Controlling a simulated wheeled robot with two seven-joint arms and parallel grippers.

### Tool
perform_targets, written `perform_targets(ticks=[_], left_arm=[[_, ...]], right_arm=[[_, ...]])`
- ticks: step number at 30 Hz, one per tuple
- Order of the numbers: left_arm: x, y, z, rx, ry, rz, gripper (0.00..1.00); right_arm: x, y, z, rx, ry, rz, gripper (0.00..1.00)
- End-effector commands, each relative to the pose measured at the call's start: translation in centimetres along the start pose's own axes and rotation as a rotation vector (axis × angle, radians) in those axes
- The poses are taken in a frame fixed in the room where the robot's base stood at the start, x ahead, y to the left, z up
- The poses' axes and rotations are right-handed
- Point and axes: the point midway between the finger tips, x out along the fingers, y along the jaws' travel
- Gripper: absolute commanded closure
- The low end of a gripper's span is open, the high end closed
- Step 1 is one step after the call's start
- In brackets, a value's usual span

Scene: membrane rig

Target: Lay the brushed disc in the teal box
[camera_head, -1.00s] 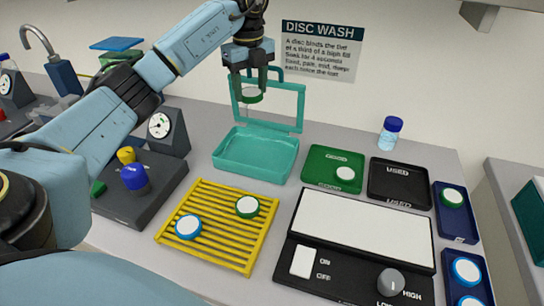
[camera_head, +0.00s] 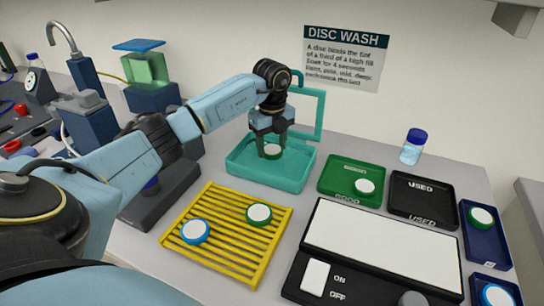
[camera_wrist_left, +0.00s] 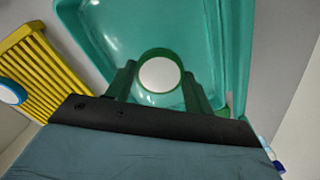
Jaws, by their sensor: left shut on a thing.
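The teal box (camera_head: 247,180) stands open near the wall, its clear lid raised at the back. My left gripper (camera_head: 271,153) is over the box and shut on a green-rimmed disc with a white face (camera_head: 272,150). The held disc also shows in the left wrist view (camera_wrist_left: 159,75), between the fingers, with the teal box (camera_wrist_left: 85,35) beneath. I cannot tell whether the disc touches the box floor. My right gripper is not in view.
The yellow rack (camera_head: 222,240) stands in front of the box and also holds a blue-rimmed disc (camera_head: 195,231). The black USED tray (camera_head: 424,196) and a blue-capped jar (camera_head: 413,147) are to the right. A white panel with a switch (camera_head: 382,245) fills the front right.

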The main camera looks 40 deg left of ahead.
Motion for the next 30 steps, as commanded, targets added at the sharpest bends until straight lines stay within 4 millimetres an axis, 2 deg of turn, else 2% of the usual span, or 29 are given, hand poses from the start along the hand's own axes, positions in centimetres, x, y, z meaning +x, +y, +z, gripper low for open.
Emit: perform_targets(ticks=[9, 21, 22, 26, 30], left_arm=[[3.8, 0.0, -0.1, 0.0, 0.002, 0.001, 0.69], [4.3, 0.0, 0.0, 0.0, 0.0, 0.001, 0.69], [4.2, 0.0, 0.0, 0.0, 0.0, 0.0, 0.44], [4.2, 0.0, 0.0, 0.0, 0.0, 0.0, 0.27], [4.2, 0.0, 0.0, 0.0, 0.0, 0.0, 0.26]], right_arm=[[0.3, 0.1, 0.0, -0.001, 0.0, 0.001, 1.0], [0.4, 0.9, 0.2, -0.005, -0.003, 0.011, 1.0], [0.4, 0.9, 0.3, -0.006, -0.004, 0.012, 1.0], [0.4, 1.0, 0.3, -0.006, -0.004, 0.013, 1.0], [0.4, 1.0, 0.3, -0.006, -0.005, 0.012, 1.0]])
